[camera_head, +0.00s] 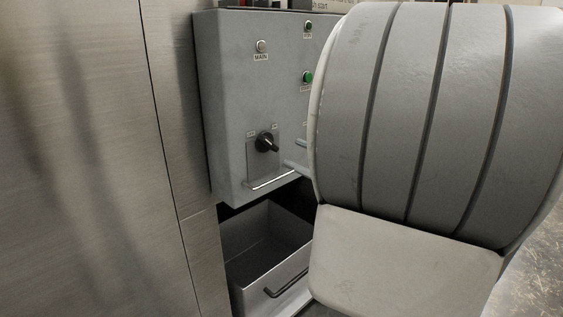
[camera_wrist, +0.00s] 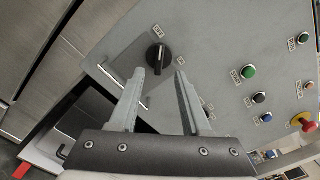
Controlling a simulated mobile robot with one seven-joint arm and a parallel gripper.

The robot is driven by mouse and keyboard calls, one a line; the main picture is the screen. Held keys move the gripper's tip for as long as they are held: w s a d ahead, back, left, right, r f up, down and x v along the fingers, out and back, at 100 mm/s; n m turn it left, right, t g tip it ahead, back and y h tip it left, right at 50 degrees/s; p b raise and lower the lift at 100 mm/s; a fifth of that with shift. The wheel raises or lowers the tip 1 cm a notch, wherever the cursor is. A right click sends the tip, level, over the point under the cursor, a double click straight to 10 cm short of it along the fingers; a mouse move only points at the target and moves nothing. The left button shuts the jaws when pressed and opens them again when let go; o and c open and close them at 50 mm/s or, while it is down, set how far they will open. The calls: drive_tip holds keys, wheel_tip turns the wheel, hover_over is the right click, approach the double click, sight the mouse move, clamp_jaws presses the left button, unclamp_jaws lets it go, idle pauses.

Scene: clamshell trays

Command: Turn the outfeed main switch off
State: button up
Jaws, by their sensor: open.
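The outfeed control box (camera_head: 225,100) is a grey panel on the metal cabinet. A black rotary switch (camera_head: 266,142) sits low on its left side, with small labels above it. It also shows in the wrist view as a black knob (camera_wrist: 157,56) with a light pointer line. The lamp above it in the head view (camera_head: 261,46) is labelled MAIN. My gripper (camera_wrist: 159,75) is open, its two fingers pointing at the panel with the knob just beyond and between the tips. They appear apart from the knob. In the head view my arm hides the panel's right part.
A green button (camera_wrist: 248,72), a red emergency button on yellow (camera_wrist: 303,121) and several small buttons sit right of the knob. A metal rail (camera_head: 272,180) runs below the switch. An open grey drawer (camera_head: 285,283) lies beneath the box.

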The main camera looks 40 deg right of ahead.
drive_tip(key=s+p, duration=0.1)
drive_tip(key=s, duration=0.8)
drive_tip(key=shift+s+d, duration=0.4)
